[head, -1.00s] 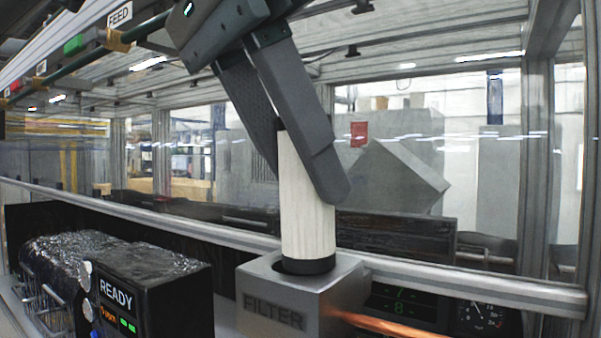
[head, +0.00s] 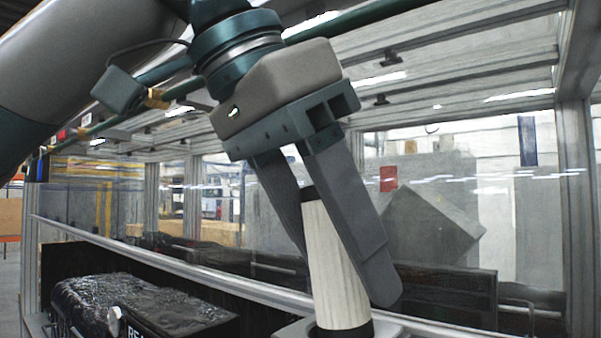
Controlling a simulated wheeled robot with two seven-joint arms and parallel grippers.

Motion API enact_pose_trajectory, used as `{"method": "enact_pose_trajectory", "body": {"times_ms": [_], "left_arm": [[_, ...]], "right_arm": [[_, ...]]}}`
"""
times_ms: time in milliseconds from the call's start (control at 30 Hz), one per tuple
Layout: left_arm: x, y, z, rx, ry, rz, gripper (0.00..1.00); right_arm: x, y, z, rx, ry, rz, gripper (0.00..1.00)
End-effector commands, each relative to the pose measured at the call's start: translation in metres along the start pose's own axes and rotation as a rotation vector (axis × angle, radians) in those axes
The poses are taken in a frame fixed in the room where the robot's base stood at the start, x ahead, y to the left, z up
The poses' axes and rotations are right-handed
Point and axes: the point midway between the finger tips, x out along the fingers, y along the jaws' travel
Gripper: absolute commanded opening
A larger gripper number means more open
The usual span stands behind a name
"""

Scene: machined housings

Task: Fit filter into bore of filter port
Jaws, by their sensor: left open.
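The filter (head: 335,265) is a pale, pleated cylinder with a dark cap at top and a dark band at its foot. It stands at the bottom middle of the head view, with its foot at the bore in the top of the grey filter port (head: 390,328). Only the port's top edge shows, so how deep the filter sits cannot be told. My left gripper (head: 345,282) comes down from above with its two grey fingers on either side of the filter. It is open. My right gripper is not in view.
A black unit (head: 150,310) with a shiny, crinkled top stands at the lower left. A metal rail (head: 190,262) runs across behind it. Clear panels and metal posts (head: 577,200) enclose the area. A green pipe (head: 370,20) crosses above.

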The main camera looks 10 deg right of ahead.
Motion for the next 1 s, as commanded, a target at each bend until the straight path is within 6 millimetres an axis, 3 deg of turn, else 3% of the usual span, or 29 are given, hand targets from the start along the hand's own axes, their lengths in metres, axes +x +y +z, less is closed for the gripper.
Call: {"method": "enact_pose_trajectory", "body": {"times_ms": [267, 700, 1000], "left_arm": [[-0.019, 0.0, 0.0, -0.002, 0.005, -0.001, 0.52], [-0.093, 0.001, 0.0, -0.001, 0.005, 0.001, 0.52], [-0.119, 0.0, 0.0, 0.0, 0.003, 0.001, 0.52]], "right_arm": [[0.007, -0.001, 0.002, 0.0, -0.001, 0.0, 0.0], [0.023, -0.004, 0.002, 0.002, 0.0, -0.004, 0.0], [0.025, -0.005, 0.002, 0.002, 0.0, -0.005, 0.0]]}}
